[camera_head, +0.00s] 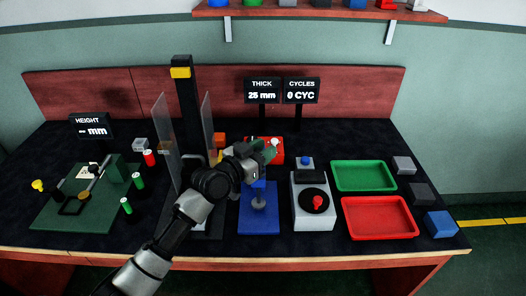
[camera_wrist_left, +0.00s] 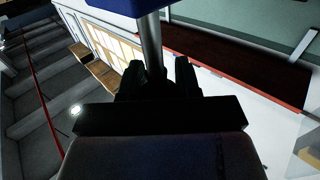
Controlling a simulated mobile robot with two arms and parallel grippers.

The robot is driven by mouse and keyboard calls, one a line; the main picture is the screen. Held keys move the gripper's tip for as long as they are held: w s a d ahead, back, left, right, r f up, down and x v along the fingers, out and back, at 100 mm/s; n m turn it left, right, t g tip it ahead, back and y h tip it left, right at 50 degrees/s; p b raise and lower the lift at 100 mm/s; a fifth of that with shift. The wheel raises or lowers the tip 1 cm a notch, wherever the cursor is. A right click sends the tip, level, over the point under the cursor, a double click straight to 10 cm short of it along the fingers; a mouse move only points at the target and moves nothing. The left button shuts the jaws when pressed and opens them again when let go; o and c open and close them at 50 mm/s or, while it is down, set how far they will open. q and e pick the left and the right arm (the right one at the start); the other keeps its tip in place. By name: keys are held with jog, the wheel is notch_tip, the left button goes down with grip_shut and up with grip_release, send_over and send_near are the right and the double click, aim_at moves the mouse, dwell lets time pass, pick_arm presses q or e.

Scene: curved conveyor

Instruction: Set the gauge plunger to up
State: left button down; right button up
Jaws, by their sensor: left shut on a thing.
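The thickness gauge has a blue base (camera_head: 258,222) with a grey round foot (camera_head: 258,203) over it and a blue body (camera_head: 259,183) higher up, partly hidden by my left arm. Its display (camera_head: 262,91) reads THICK 25 mm. My left gripper (camera_head: 268,152) is at the top of the gauge. In the left wrist view, my left gripper (camera_wrist_left: 158,75) has its fingers shut on the silver plunger rod (camera_wrist_left: 150,42), with a blue block (camera_wrist_left: 130,6) at the picture's top edge. The exact finger contact is dark. My right gripper is out of view.
A grey box with a red knob (camera_head: 318,203), a green tray (camera_head: 364,176) and a red tray (camera_head: 379,217) stand to the right. A dark column (camera_head: 187,105) with clear panels stands left of the gauge. A green fixture (camera_head: 80,205) and small cylinders are farther left.

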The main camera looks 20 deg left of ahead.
pick_arm(q)
notch_tip(320, 180, up, 5)
jog(key=p, duration=0.2)
jog(key=shift+r+p, duration=0.15)
jog(key=shift+p, duration=0.2)
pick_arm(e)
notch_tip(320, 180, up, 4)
pick_arm(q)
jog(key=c, duration=0.8)
grip_release()
jog(key=shift+s+a+f, duration=0.15)
jog(key=shift+s+f, duration=0.05)
jog(key=shift+s, duration=0.05)
jog(key=b+v, duration=0.2)
jog(key=v, duration=0.8)
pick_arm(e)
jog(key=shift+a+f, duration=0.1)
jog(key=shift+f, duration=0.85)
